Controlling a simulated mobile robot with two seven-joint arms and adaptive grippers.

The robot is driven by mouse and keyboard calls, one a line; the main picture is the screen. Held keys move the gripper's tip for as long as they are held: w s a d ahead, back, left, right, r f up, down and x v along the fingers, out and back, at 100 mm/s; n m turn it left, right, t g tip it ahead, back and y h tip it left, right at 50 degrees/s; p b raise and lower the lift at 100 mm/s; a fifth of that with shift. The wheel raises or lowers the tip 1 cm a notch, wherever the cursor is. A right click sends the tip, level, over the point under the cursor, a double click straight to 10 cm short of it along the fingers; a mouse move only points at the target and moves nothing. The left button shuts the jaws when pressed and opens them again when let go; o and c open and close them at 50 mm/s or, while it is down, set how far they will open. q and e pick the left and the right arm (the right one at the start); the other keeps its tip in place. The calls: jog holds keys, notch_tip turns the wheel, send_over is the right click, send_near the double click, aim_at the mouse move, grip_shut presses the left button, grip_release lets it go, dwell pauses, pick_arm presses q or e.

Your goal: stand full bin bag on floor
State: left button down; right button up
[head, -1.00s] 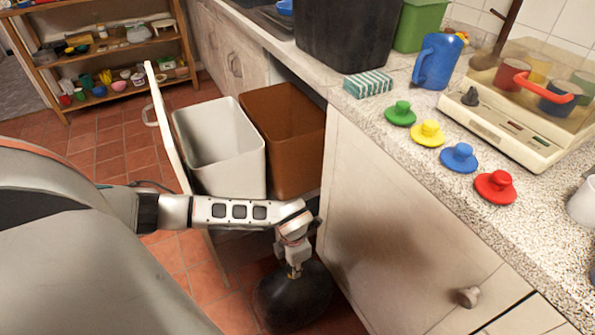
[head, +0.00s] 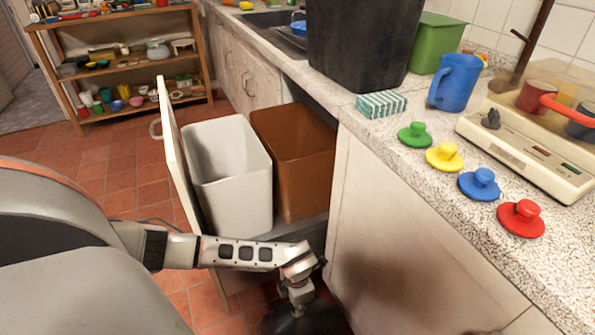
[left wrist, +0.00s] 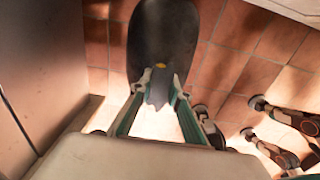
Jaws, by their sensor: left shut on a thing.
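A dark bin bag (head: 300,322) hangs or stands low in front of the cabinet, cut off by the bottom edge of the head view. In the left wrist view the bag (left wrist: 162,38) is a rounded dark shape with a gathered neck and a small yellow spot. My left gripper (left wrist: 158,84) is shut on the neck. It also shows in the head view (head: 299,297), above the bag. Red tiled floor (left wrist: 233,60) lies around the bag. I cannot tell whether its base touches the floor. My right gripper is not identifiable in either view.
A pulled-out drawer front (head: 176,150) stands beside a white bin (head: 232,170) and a brown bin (head: 295,160). The cabinet face (head: 400,225) is close on the right. The counter holds a dark container (head: 360,45). Tiled floor (head: 110,170) is clear at left.

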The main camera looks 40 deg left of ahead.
pick_arm(q)
jog(key=shift+w, duration=0.1)
jog(key=c, duration=1.9)
grip_release()
pick_arm(e)
jog(key=shift+s+d+f, duration=0.1)
jog(key=shift+s+f, duration=0.25)
pick_arm(q)
jog(key=shift+f, duration=0.1)
